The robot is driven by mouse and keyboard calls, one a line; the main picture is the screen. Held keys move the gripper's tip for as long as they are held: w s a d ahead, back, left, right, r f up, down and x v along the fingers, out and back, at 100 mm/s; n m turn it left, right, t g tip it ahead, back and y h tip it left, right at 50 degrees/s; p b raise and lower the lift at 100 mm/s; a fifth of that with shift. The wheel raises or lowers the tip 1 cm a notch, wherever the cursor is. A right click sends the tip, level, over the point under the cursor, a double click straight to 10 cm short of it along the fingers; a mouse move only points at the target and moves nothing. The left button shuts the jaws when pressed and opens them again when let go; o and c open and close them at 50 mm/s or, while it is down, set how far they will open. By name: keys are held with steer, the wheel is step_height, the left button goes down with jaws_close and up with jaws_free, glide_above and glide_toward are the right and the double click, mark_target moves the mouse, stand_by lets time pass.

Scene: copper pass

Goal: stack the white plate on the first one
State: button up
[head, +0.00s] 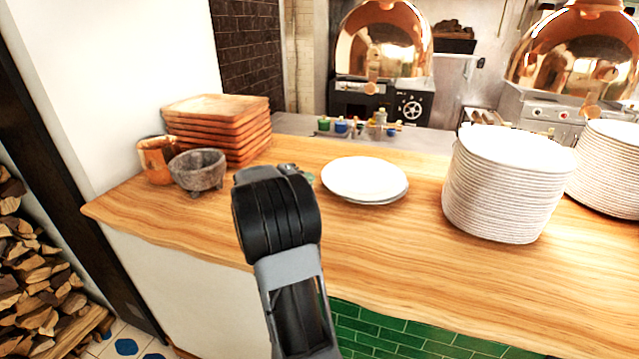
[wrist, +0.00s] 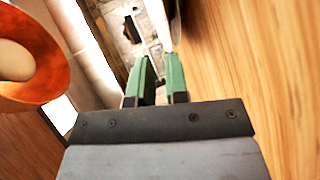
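Two white plates (head: 365,178) lie on the wooden counter in the middle of the head view. The upper one rests on the lower one, whose rim (head: 375,202) shows along the front and right. My gripper's green fingers (wrist: 160,58) stand apart in the wrist view with a gap between them and nothing seen gripped. A white edge (wrist: 160,14), probably a plate, shows just beyond the fingertips; I cannot tell if they touch it. In the head view my arm hides most of the gripper, left of the plates.
Tall stacks of white plates (head: 505,190) stand at the right. The wooden counter (head: 400,255) is clear in front of the two plates.

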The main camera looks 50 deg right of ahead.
steer(key=v, duration=0.4)
steer(key=shift+a+r+b, duration=0.1)
steer(key=shift+a+b, duration=0.2)
steer(key=shift+a, duration=0.1)
steer(key=s+a+f+n+t+y, duration=0.1)
steer(key=a+y, duration=0.1)
steer(key=a, duration=0.4)
steer(key=s+a+f+t+y, duration=0.2)
steer(key=a+y, duration=0.1)
steer(key=a, duration=0.4)
steer(key=s+a+f+n+t+y, duration=0.1)
steer(key=a+y, duration=0.1)
steer(key=a, duration=0.4)
steer(key=shift+s+a+f+n+t+y, duration=0.3)
steer(key=shift+s+f, duration=0.1)
steer(key=s+a+f+n+t+y, duration=0.1)
steer(key=s+a+f+y, duration=0.1)
steer(key=a, duration=0.6)
steer(key=s+a+f+n+t+y, duration=0.1)
steer(key=s+a+y, duration=0.3)
steer(key=a, duration=0.4)
steer(key=shift+f+t+y, duration=0.35)
steer(key=shift+t+y, duration=0.15)
steer(key=shift+s+a, duration=0.1)
steer(key=shift+r+p, duration=0.7)
steer(key=shift+r, duration=0.2)
